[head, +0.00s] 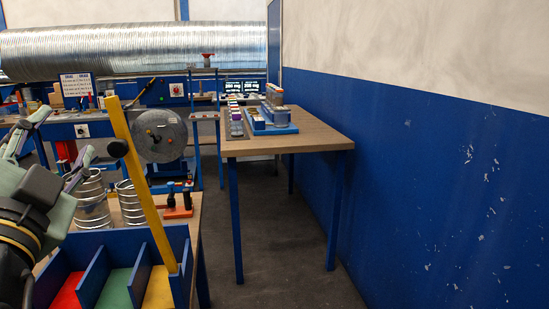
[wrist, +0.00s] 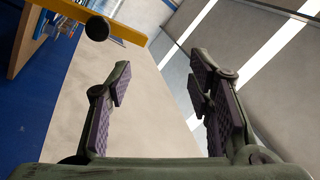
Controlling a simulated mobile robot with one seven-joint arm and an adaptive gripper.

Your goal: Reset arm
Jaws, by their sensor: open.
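In the wrist view the two fingers with purple pads (wrist: 158,88) stand wide apart over a pale wall, and the gap is empty. The wrist view is strongly tilted. My arm is mostly cut off by the left edge of the head view.
A yellow bar (head: 143,185) stands tilted at the blue divided bin (head: 130,238), close to my gripper. A wooden table (head: 305,138) holds a blue tray (head: 262,129).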

